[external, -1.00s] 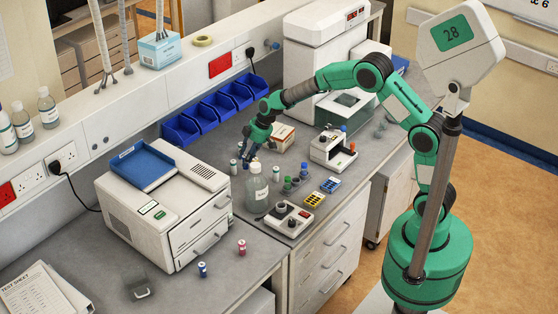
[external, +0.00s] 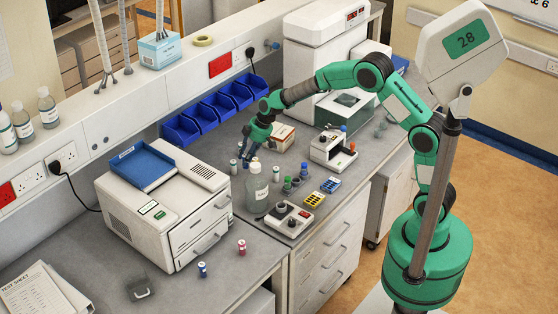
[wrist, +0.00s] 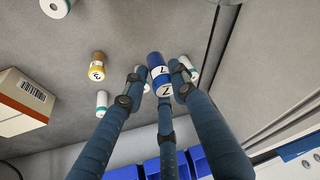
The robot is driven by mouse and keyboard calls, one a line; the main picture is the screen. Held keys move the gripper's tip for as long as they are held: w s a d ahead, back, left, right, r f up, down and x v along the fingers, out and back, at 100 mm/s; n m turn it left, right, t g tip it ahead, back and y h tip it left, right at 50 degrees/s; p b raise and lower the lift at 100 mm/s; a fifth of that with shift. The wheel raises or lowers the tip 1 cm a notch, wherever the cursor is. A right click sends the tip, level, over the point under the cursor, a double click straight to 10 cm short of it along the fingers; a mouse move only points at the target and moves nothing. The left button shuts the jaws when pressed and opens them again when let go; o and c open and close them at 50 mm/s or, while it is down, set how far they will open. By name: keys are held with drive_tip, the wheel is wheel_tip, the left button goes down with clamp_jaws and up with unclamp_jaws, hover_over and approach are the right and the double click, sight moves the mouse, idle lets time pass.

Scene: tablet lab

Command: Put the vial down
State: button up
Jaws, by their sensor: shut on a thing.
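My gripper (external: 248,150) is low over the bench, behind a large clear bottle (external: 257,190). In the wrist view its dark blue fingers (wrist: 158,90) are closed around a blue-and-white vial (wrist: 157,65) with black characters on its label. The vial's end sticks out past the fingertips. In the external view the held vial is hard to make out, and I cannot tell whether it touches the bench.
White vials (wrist: 102,102) stand close around the fingers, one partly hidden by the right finger. An orange-labelled vial (wrist: 97,66) and a cardboard box (wrist: 22,103) are to the left. Blue bins (external: 202,118) line the wall. Grey bench is free between vials.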

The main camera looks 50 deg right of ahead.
wheel_tip(320, 180, up, 18)
drive_tip(key=s+a+n, duration=0.2)
drive_tip(key=s+a, duration=0.3)
drive_tip(key=a, duration=0.3)
drive_tip(key=s+a+n+g+y, duration=0.1)
drive_tip(key=s+a, duration=0.5)
drive_tip(key=a, duration=0.3)
drive_tip(key=s+a+n, duration=0.2)
drive_tip(key=s+a, duration=0.3)
drive_tip(key=a, duration=0.3)
drive_tip(key=s+a+n+g+y+b, duration=0.1)
drive_tip(key=s+a+n, duration=0.2)
drive_tip(key=s+a, duration=0.75)
drive_tip(key=s+a+n+g, duration=0.15)
drive_tip(key=s+a, duration=0.45)
drive_tip(key=s, duration=0.9)
wheel_tip(320, 180, down, 23)
drive_tip(key=shift+w, duration=0.35)
drive_tip(key=shift+w+n, duration=0.1)
drive_tip(key=shift+n, duration=0.15)
drive_tip(key=w+a, duration=0.3)
drive_tip(key=a, duration=0.1)
drive_tip(key=w+a+f, duration=0.1)
drive_tip(key=w+a, duration=0.2)
drive_tip(key=a, duration=0.1)
drive_tip(key=w+a, duration=0.4)
drive_tip(key=shift+a+f, duration=0.1)
drive_tip(key=shift+f, duration=0.1)
